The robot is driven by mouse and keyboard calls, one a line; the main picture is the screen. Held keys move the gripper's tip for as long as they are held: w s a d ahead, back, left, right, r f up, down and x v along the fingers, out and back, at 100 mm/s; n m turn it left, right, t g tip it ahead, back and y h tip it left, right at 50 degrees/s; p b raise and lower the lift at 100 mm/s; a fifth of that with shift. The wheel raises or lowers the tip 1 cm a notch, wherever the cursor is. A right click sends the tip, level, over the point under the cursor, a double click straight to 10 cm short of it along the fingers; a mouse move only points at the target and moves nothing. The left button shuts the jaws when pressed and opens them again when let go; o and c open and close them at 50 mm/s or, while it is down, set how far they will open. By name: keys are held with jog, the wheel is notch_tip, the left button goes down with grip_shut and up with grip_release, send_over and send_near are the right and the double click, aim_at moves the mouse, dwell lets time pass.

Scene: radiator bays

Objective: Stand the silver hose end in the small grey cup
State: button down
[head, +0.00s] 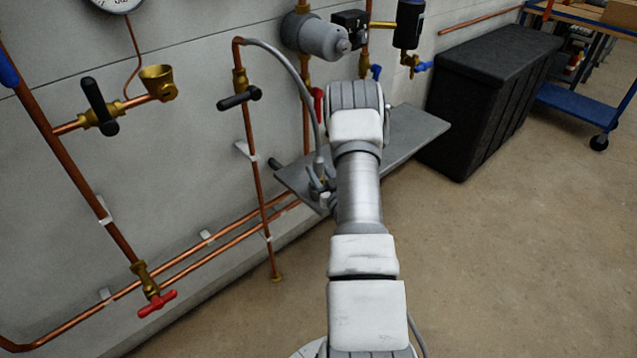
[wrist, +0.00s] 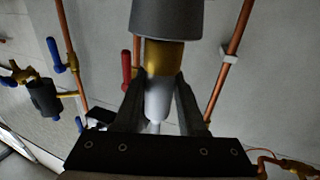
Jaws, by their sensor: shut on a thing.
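My gripper (wrist: 160,76) is shut on the silver hose end (wrist: 158,101) in the wrist view, which looks upside down. A brass band (wrist: 163,54) shows just past the fingertips. Beyond it, at the top of that view, is a wider dark grey cylinder (wrist: 166,18) that looks like the small grey cup. The brass meets its edge; I cannot tell whether it is inside. In the head view my gripper (head: 320,182) is low over the grey shelf, partly hidden by my arm. The grey hose (head: 300,78) arcs down to it from a copper pipe.
The grey shelf (head: 415,132) runs along the wall behind my arm. Copper pipes (head: 257,180) and valves, one with a red handle (head: 318,103), are close by. A black bin (head: 490,95) and a blue cart (head: 575,103) stand right. The floor at right is clear.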

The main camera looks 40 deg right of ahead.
jog(key=shift+f+b, duration=0.5)
jog(key=shift+f, duration=1.25)
jog(key=shift+f+b, duration=0.45)
jog(key=shift+c, duration=2.4)
grip_release()
jog(key=shift+r, duration=0.1)
